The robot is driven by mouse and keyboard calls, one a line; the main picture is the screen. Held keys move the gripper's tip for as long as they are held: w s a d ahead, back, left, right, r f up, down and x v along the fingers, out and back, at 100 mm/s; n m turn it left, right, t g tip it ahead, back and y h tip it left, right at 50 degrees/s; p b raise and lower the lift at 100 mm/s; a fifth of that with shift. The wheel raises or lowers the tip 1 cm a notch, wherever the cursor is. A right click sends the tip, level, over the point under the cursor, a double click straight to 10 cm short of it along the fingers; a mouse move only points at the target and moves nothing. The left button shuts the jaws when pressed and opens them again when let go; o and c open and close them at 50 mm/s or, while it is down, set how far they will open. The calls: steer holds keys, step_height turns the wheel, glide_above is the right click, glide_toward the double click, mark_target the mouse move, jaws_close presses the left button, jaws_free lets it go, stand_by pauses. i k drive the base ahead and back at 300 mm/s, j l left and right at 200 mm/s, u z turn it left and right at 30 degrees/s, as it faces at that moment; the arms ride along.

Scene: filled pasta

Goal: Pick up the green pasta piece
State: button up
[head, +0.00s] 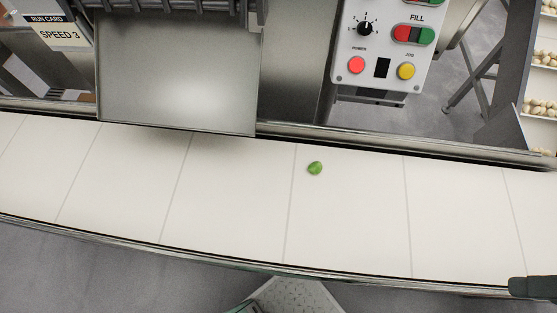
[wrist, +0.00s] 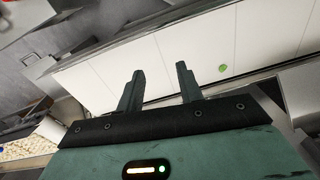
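The green pasta piece (head: 315,168) lies alone on the white conveyor belt (head: 230,205), a little right of the middle in the head view. It also shows in the wrist view (wrist: 223,68), beyond and to the right of my fingertips. My gripper (wrist: 160,72) is open, with its two dark fingers spread apart and nothing between them. It is apart from the pasta piece. In the head view only a dark part of my arm or gripper may show at the lower right edge; the fingers cannot be made out there.
A metal chute (head: 178,75) overhangs the belt's far edge at left. A control panel (head: 385,45) with knob and buttons stands behind the belt. Metal rails run along both belt edges. Shelves of pale pasta (head: 542,108) stand at far right. The belt around the piece is clear.

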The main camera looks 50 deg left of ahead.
mark_target(315, 168)
steer(key=l+u, duration=0.1)
steer(key=u, duration=1.4)
steer(key=j+u, duration=0.45)
steer(key=j, duration=0.55)
